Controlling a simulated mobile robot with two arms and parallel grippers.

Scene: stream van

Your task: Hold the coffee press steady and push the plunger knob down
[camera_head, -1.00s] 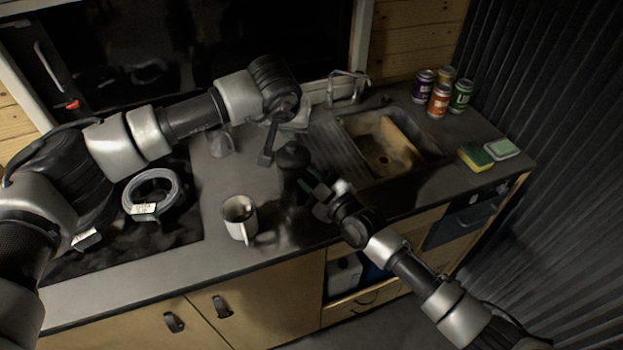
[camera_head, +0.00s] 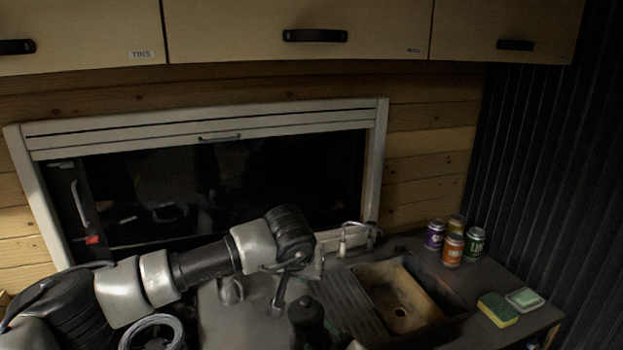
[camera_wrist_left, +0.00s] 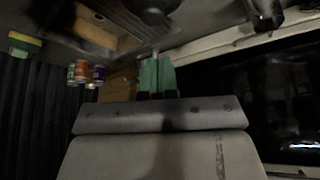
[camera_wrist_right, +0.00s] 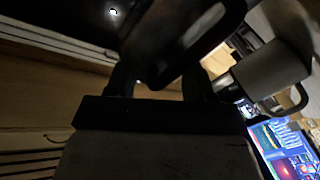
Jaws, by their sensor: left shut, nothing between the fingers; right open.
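The coffee press (camera_head: 306,318) is dark, with a rounded top, and stands upright on the counter at the bottom edge of the head view; its lower part is cut off. My left gripper (camera_head: 279,298) points down just left of it, apart from the knob as far as I can tell. In the left wrist view its greenish fingers (camera_wrist_left: 157,76) are shut and empty. My right gripper (camera_wrist_right: 158,85) is open in its wrist view, with a dark body with a looped handle, likely the press (camera_wrist_right: 165,45), beyond or between its fingers; contact is unclear.
The sink (camera_head: 400,298) lies right of the press, with a tap (camera_head: 358,238) behind. Several cans (camera_head: 453,250) and a sponge (camera_head: 497,309) stand farther right. A metal jug (camera_head: 230,290) and a coiled hose (camera_head: 152,330) are left. A mug (camera_wrist_right: 272,68) is near my right gripper.

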